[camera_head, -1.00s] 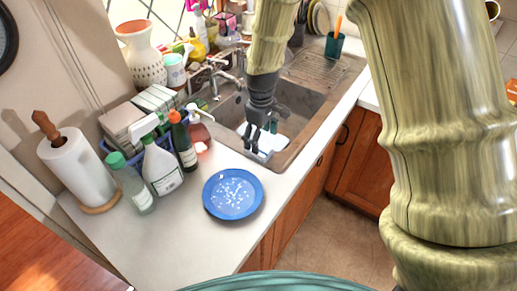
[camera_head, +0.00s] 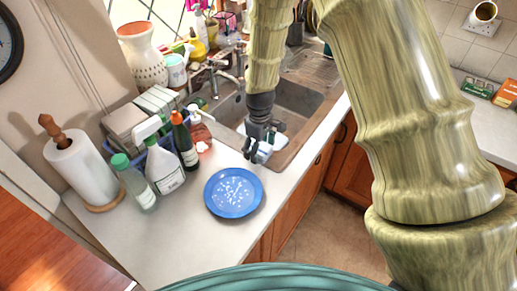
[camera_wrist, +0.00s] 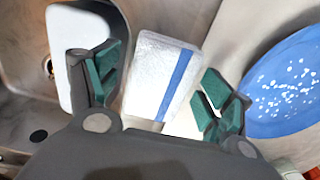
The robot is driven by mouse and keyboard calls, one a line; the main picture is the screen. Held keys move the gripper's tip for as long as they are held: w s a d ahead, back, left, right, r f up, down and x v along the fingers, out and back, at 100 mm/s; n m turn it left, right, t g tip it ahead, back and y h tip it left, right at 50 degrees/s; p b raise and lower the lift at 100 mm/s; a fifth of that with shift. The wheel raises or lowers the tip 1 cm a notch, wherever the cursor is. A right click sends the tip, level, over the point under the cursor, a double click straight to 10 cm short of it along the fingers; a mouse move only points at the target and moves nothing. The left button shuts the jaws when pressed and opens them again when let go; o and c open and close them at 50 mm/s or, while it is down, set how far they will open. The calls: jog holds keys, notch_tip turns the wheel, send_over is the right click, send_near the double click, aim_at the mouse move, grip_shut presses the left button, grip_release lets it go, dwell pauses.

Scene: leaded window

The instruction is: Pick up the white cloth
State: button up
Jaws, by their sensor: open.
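The white cloth (camera_wrist: 157,77), with a blue stripe, lies flat at the sink's edge in the wrist view. In the head view only a small part of it (camera_head: 264,152) shows behind my gripper. My gripper (camera_wrist: 160,95) is open, its green-padded fingers on either side of the cloth in the picture. In the head view my gripper (camera_head: 257,153) hangs over the front edge of the sink. I cannot tell whether the fingers touch the cloth.
A white rounded object (camera_wrist: 78,35) sits in the sink (camera_head: 296,97) beside the left finger. A blue speckled plate (camera_head: 233,193) lies on the counter, close on the right in the wrist view. Bottles (camera_head: 162,165) and a paper towel roll (camera_head: 82,170) stand left.

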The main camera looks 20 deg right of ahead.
aim_at(260, 148)
jog(key=shift+c, duration=0.4)
jog(key=c, duration=0.9)
jog(key=shift+c, duration=0.2)
jog(key=shift+w+r+b, duration=0.1)
jog(key=shift+r+b, duration=0.45)
jog(key=shift+r, duration=0.15)
jog(key=shift+s+r+b, duration=0.2)
jog(key=shift+r+b, duration=0.15)
jog(key=shift+r, duration=0.15)
jog(key=shift+s+r+b, duration=0.2)
jog(key=shift+r+b, duration=0.15)
jog(key=shift+r, duration=0.15)
jog(key=s+b, duration=0.1)
jog(key=s, duration=0.4)
jog(key=s+r+b, duration=0.1)
jog(key=s+b, duration=0.1)
jog(key=s, duration=0.3)
jog(key=s+b, duration=0.1)
jog(key=s, duration=0.4)
jog(key=shift+s+d+r, duration=0.2)
jog(key=shift+d+r, duration=0.05)
jog(key=shift+r, duration=0.05)
